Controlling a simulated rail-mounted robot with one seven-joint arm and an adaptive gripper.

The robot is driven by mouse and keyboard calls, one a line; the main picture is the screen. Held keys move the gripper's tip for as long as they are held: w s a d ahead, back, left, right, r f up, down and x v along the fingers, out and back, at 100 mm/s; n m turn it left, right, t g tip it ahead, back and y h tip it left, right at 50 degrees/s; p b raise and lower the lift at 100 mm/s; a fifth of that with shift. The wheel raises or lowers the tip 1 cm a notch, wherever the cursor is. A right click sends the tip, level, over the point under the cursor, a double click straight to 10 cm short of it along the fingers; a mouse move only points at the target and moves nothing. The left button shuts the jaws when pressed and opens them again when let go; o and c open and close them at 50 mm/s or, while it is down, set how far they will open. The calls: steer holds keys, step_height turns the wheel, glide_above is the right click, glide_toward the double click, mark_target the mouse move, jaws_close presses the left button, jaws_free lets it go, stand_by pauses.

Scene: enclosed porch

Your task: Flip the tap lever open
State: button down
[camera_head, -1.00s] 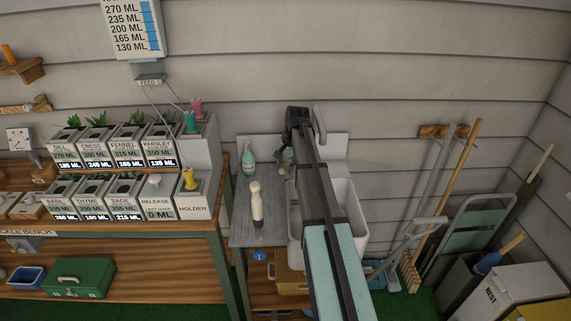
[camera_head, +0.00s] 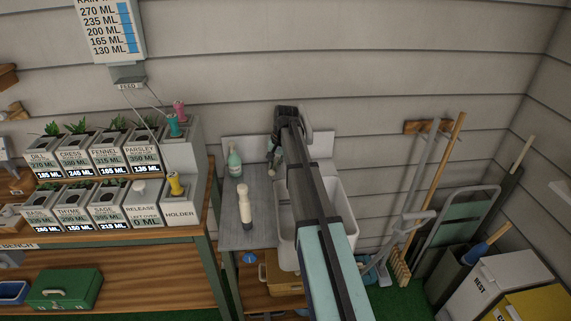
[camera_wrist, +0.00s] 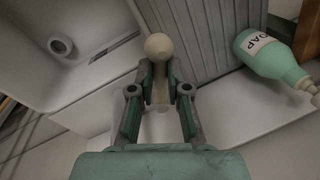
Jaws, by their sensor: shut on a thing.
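My gripper (camera_head: 272,160) is at the back of the sink, near the wall, and my forearm hides much of the basin. The wrist view shows my gripper (camera_wrist: 159,74) shut on a pale stem topped by a round cream knob (camera_wrist: 158,46). This looks like the tap lever; the knob sits just at the fingertips. A grey curved pipe (camera_head: 306,118), seemingly the tap, shows beside my arm, mostly hidden. The sink (camera_head: 343,190) also shows at left in the wrist view (camera_wrist: 40,25). The lever's angle is hard to judge.
A green soap bottle (camera_head: 235,162) stands on the grey drainboard (camera_head: 236,236) left of my gripper; it also shows in the wrist view (camera_wrist: 270,55). A cream-handled object (camera_head: 245,205) stands nearer the front. A planter bench (camera_head: 120,240) is left, brooms (camera_head: 440,180) right.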

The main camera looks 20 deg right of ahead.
steer(key=shift+s+a+f, duration=0.1)
steer(key=shift+s+a, duration=0.05)
steer(key=shift+s, duration=0.15)
steer(key=c, duration=1.1)
jaws_free()
steer(key=shift+a, duration=0.15)
steer(key=shift+c, duration=0.2)
steer(key=shift+r, duration=0.5)
step_height(320, 180, up, 11)
steer(key=s+d, duration=0.1)
steer(key=d, duration=0.1)
steer(key=shift+s, duration=0.25)
steer(key=shift+c, duration=0.3)
